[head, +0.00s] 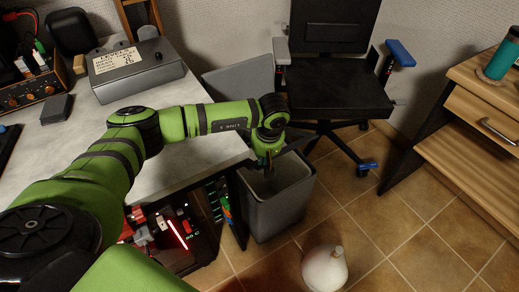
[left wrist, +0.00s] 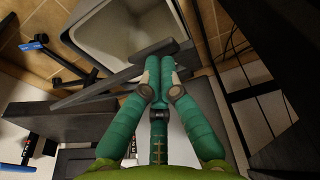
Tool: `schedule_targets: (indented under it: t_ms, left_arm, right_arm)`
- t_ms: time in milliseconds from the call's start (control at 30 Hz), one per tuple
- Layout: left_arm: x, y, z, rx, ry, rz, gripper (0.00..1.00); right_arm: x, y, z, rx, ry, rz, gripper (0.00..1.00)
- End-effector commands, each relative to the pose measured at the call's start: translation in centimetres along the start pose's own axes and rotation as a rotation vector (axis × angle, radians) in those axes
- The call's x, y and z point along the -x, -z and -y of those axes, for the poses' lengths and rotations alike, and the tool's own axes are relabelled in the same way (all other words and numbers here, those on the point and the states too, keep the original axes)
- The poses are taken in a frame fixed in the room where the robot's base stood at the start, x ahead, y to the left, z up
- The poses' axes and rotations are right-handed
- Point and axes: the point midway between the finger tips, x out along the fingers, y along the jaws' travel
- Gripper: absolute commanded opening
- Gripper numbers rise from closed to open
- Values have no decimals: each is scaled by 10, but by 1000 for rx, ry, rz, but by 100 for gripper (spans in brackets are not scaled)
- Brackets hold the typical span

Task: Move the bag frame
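I cannot pick out the bag frame with certainty. A grey open bin (head: 278,208) stands on the floor beside the desk, and its opening shows in the left wrist view (left wrist: 82,35). My left gripper (head: 268,163) points down over the bin's back left rim. A dark bar (left wrist: 105,87) runs from near the fingertips down to the left, in front of the bin's rim. Whether it touches the fingers is unclear. My right gripper is out of view.
The desk (head: 200,150) fills the left side, with a grey box (head: 137,68) on it. A grey panel (head: 240,88) stands behind the bin. An office chair (head: 340,95) is beyond it. A white rounded object (head: 325,270) is on the tiled floor. A wooden cabinet (head: 480,120) is at right.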

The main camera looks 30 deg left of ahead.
Motion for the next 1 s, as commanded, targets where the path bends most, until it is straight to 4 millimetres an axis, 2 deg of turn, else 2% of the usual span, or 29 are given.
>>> schedule_targets:
  t_ms: [100,400,833,1000]
  left_arm:
    - [-13,-10,0,-2,0,-1,0]
    - [-21,-20,0,-1,0,-1,0]
    - [-20,-20,0,0,0,0,0]
    - [-9,-15,-1,2,-1,-1,0]
  right_arm:
    - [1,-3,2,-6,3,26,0]
    - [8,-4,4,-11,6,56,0]
    - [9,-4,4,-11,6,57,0]
    - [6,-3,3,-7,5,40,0]
